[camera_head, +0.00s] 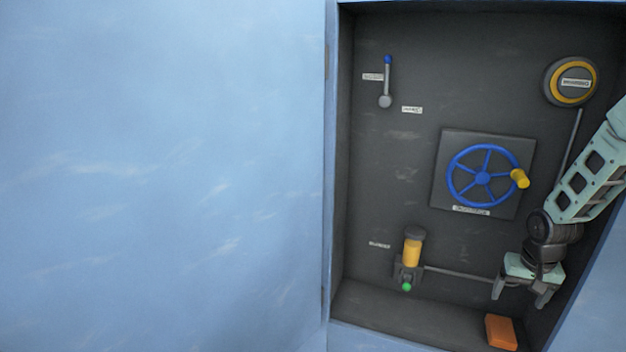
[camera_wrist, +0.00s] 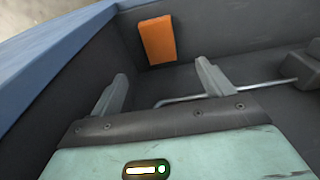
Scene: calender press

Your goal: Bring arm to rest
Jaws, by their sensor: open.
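My gripper (camera_head: 519,297) is at the lower right of the head view, in front of the open dark cabinet. Its two fingers are spread apart with nothing between them. In the wrist view my gripper (camera_wrist: 162,92) also shows both fingers apart and empty. My pale green arm comes in from the right edge of the head view. An orange block (camera_head: 501,332) lies on the cabinet floor below my gripper, apart from it. The orange block (camera_wrist: 157,40) shows beyond the fingers in the wrist view.
A blue handwheel (camera_head: 483,176) with a yellow knob is left of my arm. A blue-tipped lever (camera_head: 387,80), a yellow-ringed round part (camera_head: 571,82) and a yellow-handled switch with a green light (camera_head: 406,287) are on the back wall. A blue panel (camera_head: 160,180) fills the left.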

